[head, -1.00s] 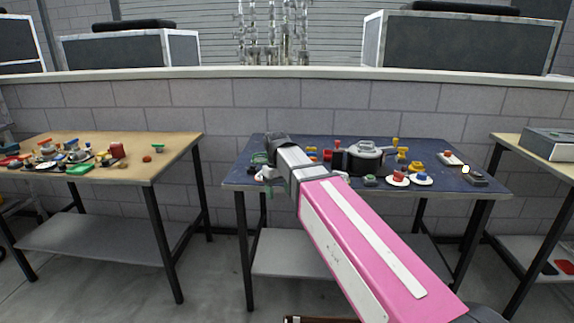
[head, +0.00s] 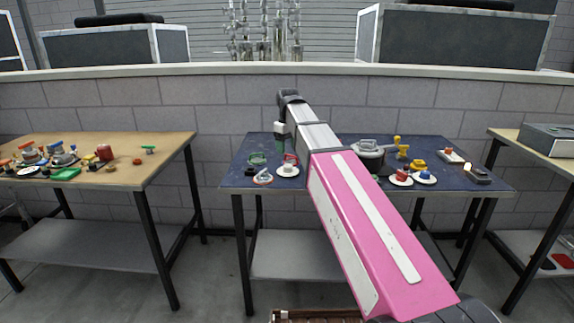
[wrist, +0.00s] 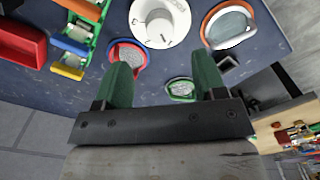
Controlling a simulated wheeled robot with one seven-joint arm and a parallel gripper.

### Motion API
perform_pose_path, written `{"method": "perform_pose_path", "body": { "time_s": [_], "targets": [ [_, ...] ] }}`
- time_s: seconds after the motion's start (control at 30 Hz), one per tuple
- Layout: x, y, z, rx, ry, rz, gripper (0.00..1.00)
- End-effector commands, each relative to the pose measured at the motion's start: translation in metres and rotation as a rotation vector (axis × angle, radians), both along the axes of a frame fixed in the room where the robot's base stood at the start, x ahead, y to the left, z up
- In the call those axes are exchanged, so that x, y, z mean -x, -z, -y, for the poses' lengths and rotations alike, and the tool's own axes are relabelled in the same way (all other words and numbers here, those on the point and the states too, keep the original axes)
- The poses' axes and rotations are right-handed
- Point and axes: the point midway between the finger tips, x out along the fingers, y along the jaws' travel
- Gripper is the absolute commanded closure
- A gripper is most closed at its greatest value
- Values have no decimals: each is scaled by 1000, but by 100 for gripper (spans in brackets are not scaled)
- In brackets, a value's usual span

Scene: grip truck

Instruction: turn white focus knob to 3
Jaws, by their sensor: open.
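The white knob (head: 288,168) stands on a round white plate on the blue table, near its left end. In the wrist view the white knob (wrist: 160,28) is at the top centre, beyond the fingertips, with a small dark mark on its plate.
A grey round device (head: 368,150), a red knob (head: 402,174) and a blue knob (head: 425,175) stand further right. A brick wall (head: 230,105) rises behind.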

Motion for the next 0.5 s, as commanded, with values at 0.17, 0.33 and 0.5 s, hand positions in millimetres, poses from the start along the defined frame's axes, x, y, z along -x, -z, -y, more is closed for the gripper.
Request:
{"method": "perform_pose_path", "body": {
  "time_s": [0.17, 0.33, 0.5],
  "targets": [
    [1, 31, 0, 0, 0, -1, 36],
    [1, 54, 0, 0, 1, -1, 36],
    [0, 70, 0, 1, 1, -1, 36]
  ]
}}
